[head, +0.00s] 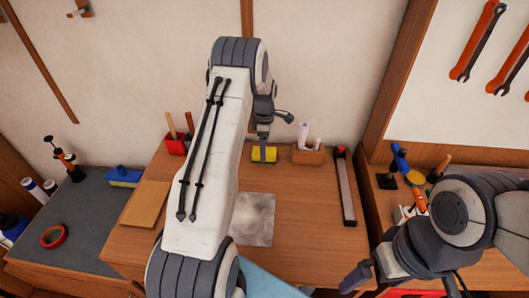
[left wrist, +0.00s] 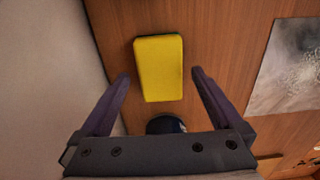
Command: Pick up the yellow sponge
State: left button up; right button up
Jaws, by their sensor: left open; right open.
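The yellow sponge (head: 264,155) lies on the wooden workbench (head: 290,215) near its back edge. In the left wrist view the sponge (left wrist: 158,68) sits between and slightly beyond the two fingertips, with a dark underside edge. My left gripper (head: 263,138) points down just above the sponge in the head view. Its jaws (left wrist: 161,76) are open, with nothing between them touching the fingers that I can see. My right gripper (head: 362,282) is open at the lower right, far from the sponge, partly hidden by its own arm.
A wooden holder with white rolls (head: 308,152) stands right of the sponge; a red cup (head: 176,144) stands to its left. A grey metal plate (head: 253,219), a long dark bar (head: 345,190) and a tan board (head: 146,203) lie on the bench. The wall rises close behind.

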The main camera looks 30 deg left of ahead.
pick_arm(q)
jog(key=shift+f, duration=1.3)
jog(key=c, duration=1.3)
pick_arm(e)
jog(key=shift+r, duration=0.45)
pick_arm(q)
jog(key=shift+r, duration=0.1)
notch_tip(320, 180, up, 10)
jog(key=shift+f+b, duration=0.1)
jog(key=shift+b, duration=0.95)
pick_arm(e)
notch_tip(320, 180, down, 2)
jog(key=shift+f, duration=0.2)
